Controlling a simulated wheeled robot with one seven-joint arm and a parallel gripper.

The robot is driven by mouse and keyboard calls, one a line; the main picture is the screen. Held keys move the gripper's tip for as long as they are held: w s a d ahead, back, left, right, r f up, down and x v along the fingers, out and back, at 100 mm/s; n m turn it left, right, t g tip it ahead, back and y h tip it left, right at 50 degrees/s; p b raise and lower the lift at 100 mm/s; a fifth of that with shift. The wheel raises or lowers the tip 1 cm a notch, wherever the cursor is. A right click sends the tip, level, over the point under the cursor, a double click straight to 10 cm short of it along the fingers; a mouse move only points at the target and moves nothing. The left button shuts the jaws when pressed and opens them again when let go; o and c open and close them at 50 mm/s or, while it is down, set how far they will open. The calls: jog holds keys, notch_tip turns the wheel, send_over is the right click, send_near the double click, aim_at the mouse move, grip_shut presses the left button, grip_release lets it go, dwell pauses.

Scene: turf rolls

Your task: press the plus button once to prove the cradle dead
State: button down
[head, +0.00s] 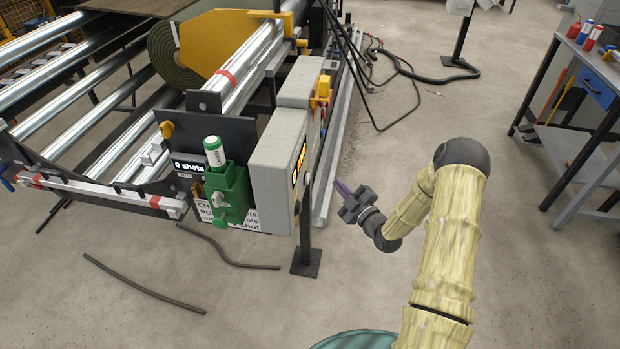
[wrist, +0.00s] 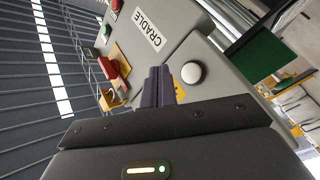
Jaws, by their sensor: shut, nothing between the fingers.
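The grey cradle control box (wrist: 215,55) fills much of the wrist view, with a white label reading CRADLE (wrist: 148,28). A round white button (wrist: 193,72) sits on it, just right of my fingertips. A green button (wrist: 107,32) and a red rotary handle on yellow (wrist: 115,75) are to the left. I cannot make out a plus mark on any button. My gripper (wrist: 158,78) is shut and empty, its tips pointing at the box face; I cannot tell whether they touch. In the head view my gripper (head: 339,186) is right of the box (head: 279,165).
A green holder (head: 228,193) carries a white and green canister (head: 214,152). Steel rollers (head: 62,84) and a turf roll (head: 172,58) lie behind. A workbench (head: 598,72) stands right, with open floor between.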

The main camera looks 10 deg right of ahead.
aim_at(307, 179)
jog(key=shift+w+a, duration=0.3)
jog(key=shift+a, duration=0.6)
jog(key=shift+w+a, duration=0.25)
jog(key=shift+a, duration=0.6)
jog(key=shift+w+a, duration=0.3)
jog(key=shift+a, duration=0.6)
jog(key=shift+a, duration=0.1)
jog(key=shift+w+a+b, duration=0.15)
jog(key=shift+a+b, duration=0.15)
jog(key=shift+b, duration=0.1)
jog(key=shift+w+a, duration=0.15)
jog(key=shift+a, duration=0.3)
dwell(0.5)
jog(key=shift+d, duration=0.1)
jog(key=shift+s+d+b, duration=0.3)
jog(key=shift+d+b, duration=0.15)
jog(key=shift+d, duration=0.3)
